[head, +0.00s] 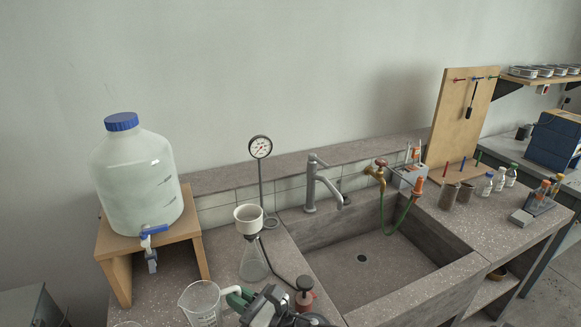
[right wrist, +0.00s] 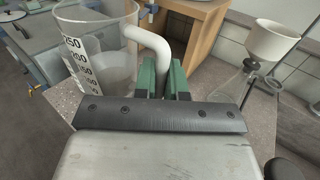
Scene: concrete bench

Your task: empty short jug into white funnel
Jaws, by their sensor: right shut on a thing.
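The short jug (head: 200,301) is clear with a pale handle and dark volume marks. It is upright at the bottom left of the head view, with some liquid low inside. It also fills the upper left of the right wrist view (right wrist: 95,55). My right gripper (head: 240,297) has green fingers shut on the jug's handle (right wrist: 150,42). The white funnel (head: 249,214) sits on top of a clear conical flask (head: 253,264), behind and right of the jug; it also shows at the upper right of the right wrist view (right wrist: 273,40). My left gripper is not in view.
A large blue-capped carboy (head: 137,180) stands on a wooden stand (head: 190,245) behind the jug. A gauge (head: 260,147) rises behind the funnel, and a dark hose runs beside the flask to a red device (head: 305,301). The sink (head: 375,255) lies to the right.

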